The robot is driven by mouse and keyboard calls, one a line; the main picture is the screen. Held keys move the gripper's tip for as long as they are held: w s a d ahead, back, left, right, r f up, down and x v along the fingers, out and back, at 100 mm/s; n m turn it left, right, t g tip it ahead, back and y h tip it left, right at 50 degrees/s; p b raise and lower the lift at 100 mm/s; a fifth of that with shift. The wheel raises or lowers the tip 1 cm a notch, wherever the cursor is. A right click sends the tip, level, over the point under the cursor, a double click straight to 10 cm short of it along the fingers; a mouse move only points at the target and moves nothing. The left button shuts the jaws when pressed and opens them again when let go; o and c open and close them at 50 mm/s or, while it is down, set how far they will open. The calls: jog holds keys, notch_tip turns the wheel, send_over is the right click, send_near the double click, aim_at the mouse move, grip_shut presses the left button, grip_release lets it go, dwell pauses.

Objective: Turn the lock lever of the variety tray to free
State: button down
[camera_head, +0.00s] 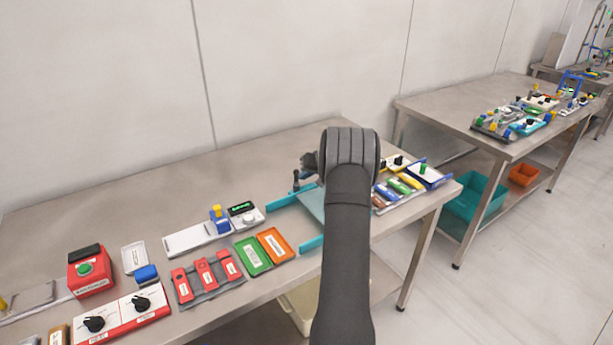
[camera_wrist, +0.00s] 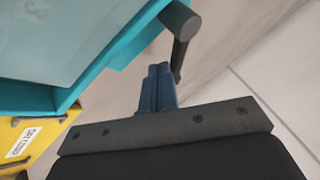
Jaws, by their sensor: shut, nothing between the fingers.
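The teal tray (camera_wrist: 105,65) fills the upper left of the wrist view, with a raised number on its pale panel. A dark grey lever with a round, thick end (camera_wrist: 181,22) stands at its right corner. My gripper (camera_wrist: 160,70) has its blue fingers shut together with nothing between them. The fingertips appear just left of and below the lever's thin lower part; I cannot tell whether they touch it. In the head view, the tray (camera_head: 311,206) is partly hidden behind my dark arm. My fingers cannot be made out clearly there, and the lever's setting cannot be read.
A yellow piece with a white label (camera_wrist: 37,137) is at the wrist view's lower left. Green and orange trays (camera_head: 275,245) lie left of the teal tray, with red-tagged pieces (camera_head: 206,272) beyond. A blue-framed white device (camera_head: 430,178) stands to the right. Open tabletop (camera_head: 130,215) lies behind.

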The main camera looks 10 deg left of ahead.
jog(key=a+n+g, duration=0.1)
jog(key=n, duration=0.1)
jog(key=a+n+g, duration=0.1)
jog(key=n, duration=0.1)
jog(key=shift+w+g+y, duration=0.2)
jog(key=shift+g+y, duration=0.1)
jog(key=shift+g, duration=0.1)
jog(key=shift+a, duration=0.4)
jog(key=w+d, duration=0.1)
jog(key=w+d+f, duration=0.1)
jog(key=shift+w+d, duration=0.3)
jog(key=v, duration=1)
jog(key=shift+w, duration=0.45)
